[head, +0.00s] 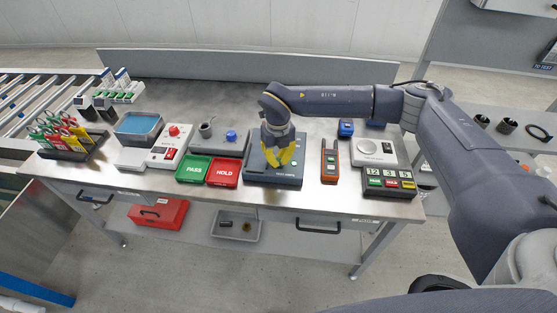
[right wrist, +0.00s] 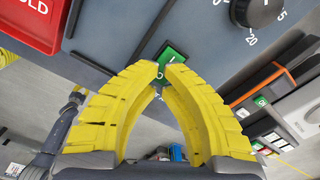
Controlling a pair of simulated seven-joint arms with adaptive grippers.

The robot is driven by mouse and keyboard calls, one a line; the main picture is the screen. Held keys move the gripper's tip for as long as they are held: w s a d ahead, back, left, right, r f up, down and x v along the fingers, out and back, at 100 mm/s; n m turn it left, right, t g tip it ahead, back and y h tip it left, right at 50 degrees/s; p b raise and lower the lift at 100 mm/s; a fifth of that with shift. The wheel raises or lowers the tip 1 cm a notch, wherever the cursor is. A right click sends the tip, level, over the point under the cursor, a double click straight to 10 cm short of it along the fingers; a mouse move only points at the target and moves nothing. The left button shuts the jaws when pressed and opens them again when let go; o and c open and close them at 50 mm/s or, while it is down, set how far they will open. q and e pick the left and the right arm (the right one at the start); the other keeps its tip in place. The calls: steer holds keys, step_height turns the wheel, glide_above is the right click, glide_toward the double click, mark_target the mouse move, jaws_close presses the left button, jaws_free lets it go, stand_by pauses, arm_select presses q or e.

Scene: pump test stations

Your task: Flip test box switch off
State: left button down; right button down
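The test box (head: 294,177) is a dark blue-grey unit at the front middle of the bench. In the right wrist view its panel (right wrist: 205,45) fills the top, with a green switch (right wrist: 171,60) and a black dial (right wrist: 257,10). White marks show beside the switch. My right gripper (head: 271,163) points down over the box. In the right wrist view its yellow fingertips (right wrist: 166,66) are together, with nothing seen between them, and overlap the switch's lower edge. I cannot tell whether they touch it. My left gripper is in neither view.
A green PASS tray (head: 194,168) and a red HOLD tray (head: 224,172) lie left of the box. An orange handheld meter (head: 329,160) stands close on the right, then a scale (head: 373,152) and a label display (head: 389,183). A control box with a red button (head: 174,131) is further left.

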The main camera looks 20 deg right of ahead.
steer(key=shift+f, duration=0.6)
stand_by(0.3)
steer(key=shift+r, duration=3.55)
